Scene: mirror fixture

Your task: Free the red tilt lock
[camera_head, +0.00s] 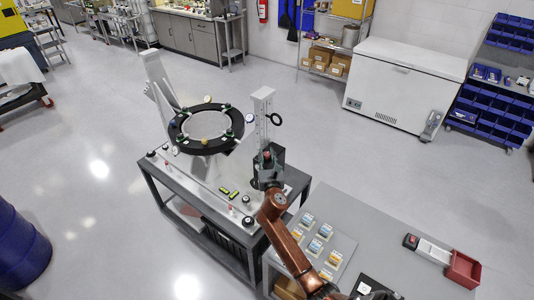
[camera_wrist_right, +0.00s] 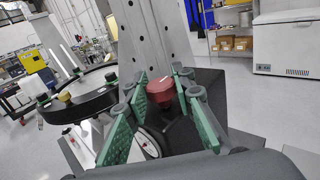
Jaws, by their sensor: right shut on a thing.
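The red tilt lock (camera_wrist_right: 161,89) is a red knob on a dark block at the foot of the white upright post (camera_wrist_right: 155,35) in the right wrist view. My right gripper (camera_wrist_right: 164,98) has its green-padded fingers on either side of the knob and is shut on it. In the head view my right gripper (camera_head: 267,168) is at the right end of the mirror fixture, by the post (camera_head: 263,115). The black mirror ring (camera_head: 207,128) stands between the two posts, with small coloured knobs around it. My left gripper is not in view.
The fixture stands on a grey cart (camera_head: 180,190). A grey table (camera_head: 345,222) to the right holds a panel of coloured cards (camera_head: 322,243) and a red bin (camera_head: 463,268). A white chest freezer (camera_head: 405,85) is behind. Open floor lies left of the cart.

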